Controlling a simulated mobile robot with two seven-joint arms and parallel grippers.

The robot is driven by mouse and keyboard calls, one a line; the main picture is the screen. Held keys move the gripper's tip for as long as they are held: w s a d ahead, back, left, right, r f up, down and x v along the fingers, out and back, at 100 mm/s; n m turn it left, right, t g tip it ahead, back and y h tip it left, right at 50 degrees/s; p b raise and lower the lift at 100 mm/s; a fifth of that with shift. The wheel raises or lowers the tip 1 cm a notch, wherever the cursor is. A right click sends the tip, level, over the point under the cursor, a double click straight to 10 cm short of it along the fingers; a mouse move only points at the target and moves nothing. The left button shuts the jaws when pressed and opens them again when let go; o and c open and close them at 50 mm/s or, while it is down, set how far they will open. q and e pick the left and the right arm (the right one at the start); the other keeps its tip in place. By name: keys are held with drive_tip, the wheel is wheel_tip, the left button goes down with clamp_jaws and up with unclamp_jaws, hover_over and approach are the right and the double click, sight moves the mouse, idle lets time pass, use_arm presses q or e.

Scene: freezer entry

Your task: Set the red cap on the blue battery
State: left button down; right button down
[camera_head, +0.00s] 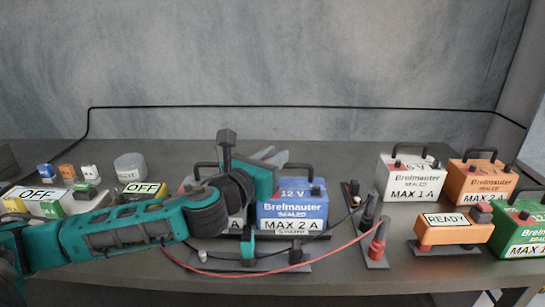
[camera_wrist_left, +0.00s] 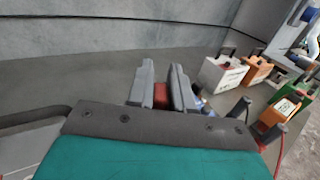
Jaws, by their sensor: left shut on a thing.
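The blue battery (camera_head: 292,208), labelled 12 V and MAX 2 A, stands upright on the bench with a dark handle on top. My left gripper (camera_head: 268,157) is above the top left of this battery, and its arm comes in from the left. In the left wrist view the gripper (camera_wrist_left: 161,88) is shut on a small red piece, which looks like the red cap (camera_wrist_left: 161,97). The cap is hidden in the head view. A bit of blue, likely the battery (camera_wrist_left: 201,104), shows beside the right finger. My right gripper is not seen.
Another battery is mostly hidden behind my left arm. White (camera_head: 411,178), orange (camera_head: 480,180) and green (camera_head: 522,230) batteries stand at the right. An orange READY box (camera_head: 453,229) and clamps (camera_head: 377,246) with a red cable (camera_head: 330,253) are nearer. OFF boxes (camera_head: 42,198) stand left.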

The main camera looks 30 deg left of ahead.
use_arm(q)
drive_tip(key=shift+f+b, duration=0.7)
drive_tip(key=shift+f, duration=0.4)
drive_tip(key=c, duration=0.9)
unclamp_jaws()
drive_tip(key=shift+c, duration=0.2)
drive_tip(key=shift+s, duration=0.1)
drive_tip(key=s+p, duration=0.3)
drive_tip(key=s, duration=0.9)
drive_tip(key=shift+s+d, duration=0.2)
drive_tip(key=shift+s, duration=0.2)
